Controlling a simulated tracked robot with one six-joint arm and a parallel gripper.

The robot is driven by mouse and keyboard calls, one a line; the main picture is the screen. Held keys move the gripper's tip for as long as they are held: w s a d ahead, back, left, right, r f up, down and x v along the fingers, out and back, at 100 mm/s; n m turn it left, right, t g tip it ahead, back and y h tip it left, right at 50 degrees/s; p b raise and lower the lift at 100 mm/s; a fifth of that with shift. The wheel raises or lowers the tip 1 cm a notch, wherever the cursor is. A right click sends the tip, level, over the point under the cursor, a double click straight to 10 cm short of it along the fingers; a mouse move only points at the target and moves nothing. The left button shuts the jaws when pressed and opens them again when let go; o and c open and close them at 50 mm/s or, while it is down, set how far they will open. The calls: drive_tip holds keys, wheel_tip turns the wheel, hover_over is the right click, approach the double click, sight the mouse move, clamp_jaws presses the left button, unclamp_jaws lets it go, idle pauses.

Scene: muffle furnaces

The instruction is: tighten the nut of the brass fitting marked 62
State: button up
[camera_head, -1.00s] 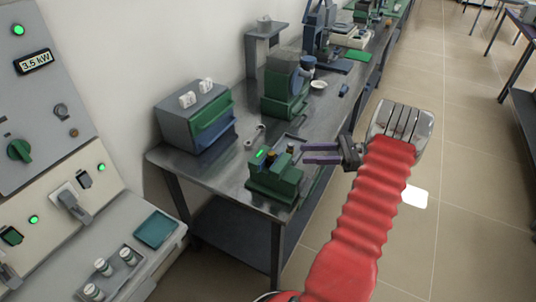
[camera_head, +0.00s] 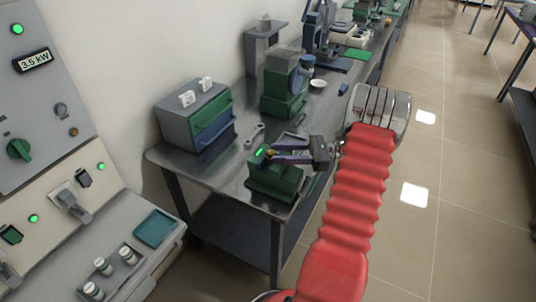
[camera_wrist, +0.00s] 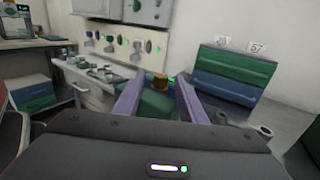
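A green device (camera_head: 275,178) with a lit green display stands at the near end of the metal bench. A small brass fitting (camera_wrist: 160,80) rises from its top in the wrist view; no number 62 can be read on it. My gripper (camera_head: 276,152) has two purple fingers, which are spread apart. In the wrist view the fitting shows between and slightly beyond the fingertips, with visible space on both sides. In the head view the fingers reach left over the device and partly hide its top. Contact with the fitting cannot be made out.
A grey box with green and blue drawers (camera_head: 205,120) stands behind on the bench (camera_head: 230,178). A grey wrench-like tool (camera_head: 255,133) lies near the device. A larger green machine (camera_head: 284,90) stands farther along. A control panel (camera_head: 60,190) is at left.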

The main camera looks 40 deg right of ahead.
sight(269, 152)
drive_tip(key=shift+x, duration=1.95)
drive_tip(key=shift+c, duration=0.3)
